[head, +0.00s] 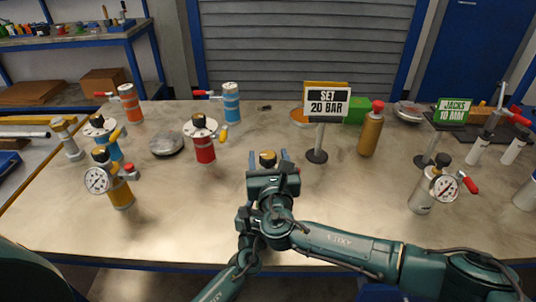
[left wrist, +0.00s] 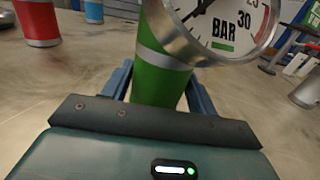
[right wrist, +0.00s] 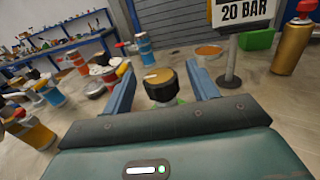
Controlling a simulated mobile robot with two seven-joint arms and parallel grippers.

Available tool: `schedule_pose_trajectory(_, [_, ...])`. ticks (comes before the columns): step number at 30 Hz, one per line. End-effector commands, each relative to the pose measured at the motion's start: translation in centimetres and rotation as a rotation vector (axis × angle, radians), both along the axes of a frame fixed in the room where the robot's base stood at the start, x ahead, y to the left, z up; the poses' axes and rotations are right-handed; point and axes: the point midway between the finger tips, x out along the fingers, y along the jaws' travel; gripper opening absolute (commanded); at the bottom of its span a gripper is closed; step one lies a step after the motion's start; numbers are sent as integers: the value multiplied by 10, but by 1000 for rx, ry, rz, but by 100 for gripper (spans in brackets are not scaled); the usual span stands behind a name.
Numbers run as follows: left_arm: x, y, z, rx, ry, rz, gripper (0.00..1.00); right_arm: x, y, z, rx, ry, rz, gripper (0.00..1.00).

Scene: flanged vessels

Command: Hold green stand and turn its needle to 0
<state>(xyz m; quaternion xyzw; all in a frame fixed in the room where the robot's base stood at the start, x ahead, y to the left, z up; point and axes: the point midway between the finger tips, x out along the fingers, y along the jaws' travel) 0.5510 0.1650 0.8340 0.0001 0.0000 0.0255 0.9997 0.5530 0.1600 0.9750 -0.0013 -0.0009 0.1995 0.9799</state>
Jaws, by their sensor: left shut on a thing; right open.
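The green stand (left wrist: 158,82) is a green cylinder with a pale band, between my left gripper's fingers (left wrist: 158,92), which are shut on it. Its round gauge (left wrist: 225,22) shows the word BAR and a 30 mark. Part of a dark needle shows, but the top of the dial is cut off, so I cannot read it. In the right wrist view, a black knob with a yellow top (right wrist: 160,84) sits between the fingers of my right gripper (right wrist: 160,78), which is open. The knob top also shows in the head view (head: 267,157); my right gripper hides the stand below it.
A SET 20 BAR sign (head: 327,102) stands behind. A red vessel (head: 204,148) and a yellow one with a gauge (head: 120,190) stand left. A silver gauged vessel (head: 421,197) and a gold bottle (head: 370,134) stand right. The bench (head: 340,205) between is clear.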

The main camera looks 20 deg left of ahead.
Motion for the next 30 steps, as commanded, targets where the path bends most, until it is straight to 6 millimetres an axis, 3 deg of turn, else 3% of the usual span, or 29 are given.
schedule_pose_trajectory(6, [0, 1, 0, 0, 0, 1, 15, 14, 6, 0, 0, 1, 0, 59])
schedule_pose_trajectory(16, [0, 1, 0, -1, 0, 1, 15, 16, 7, 0, 1, 2, 0, 59])
schedule_pose_trajectory(30, [0, 0, 0, -1, 0, 1, 15, 16, 7, -1, 1, 1, 0, 20])
